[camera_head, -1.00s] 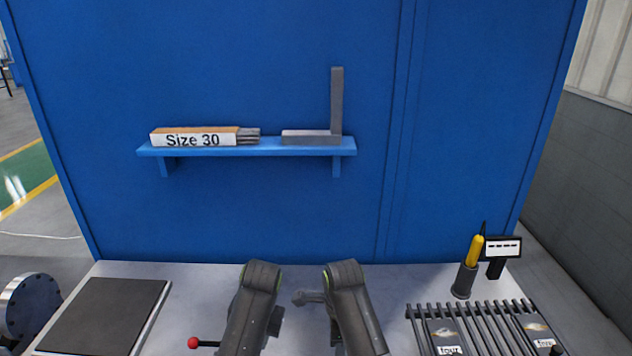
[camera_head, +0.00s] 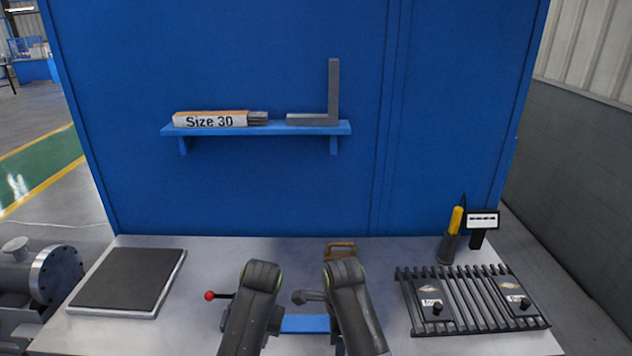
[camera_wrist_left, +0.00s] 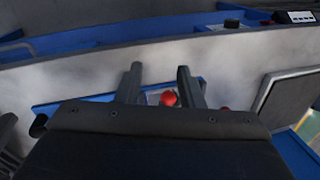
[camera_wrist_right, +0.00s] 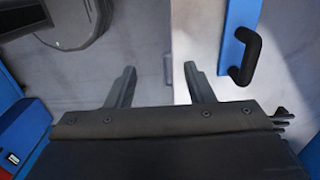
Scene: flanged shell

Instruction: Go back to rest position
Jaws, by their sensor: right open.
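My two dark arms reach forward over the bench in the head view, folded close side by side at the bottom centre; their gripper fingertips are not clear there. In the left wrist view my left gripper (camera_wrist_left: 159,84) has its two fingers apart. A red knob (camera_wrist_left: 168,98) shows in the gap, seemingly beyond the fingers, and I see nothing held. In the right wrist view my right gripper (camera_wrist_right: 160,82) is open and empty, with pale surface and floor behind it.
The grey bench (camera_head: 215,262) carries a dark plate (camera_head: 128,280) at left, a slatted rack (camera_head: 470,300) and a yellow-handled tool (camera_head: 456,220) at right. A blue shelf (camera_head: 260,130) holds a Size 30 box (camera_head: 210,120) and a grey square (camera_head: 333,95). A black handle (camera_wrist_right: 243,58) is near my right gripper.

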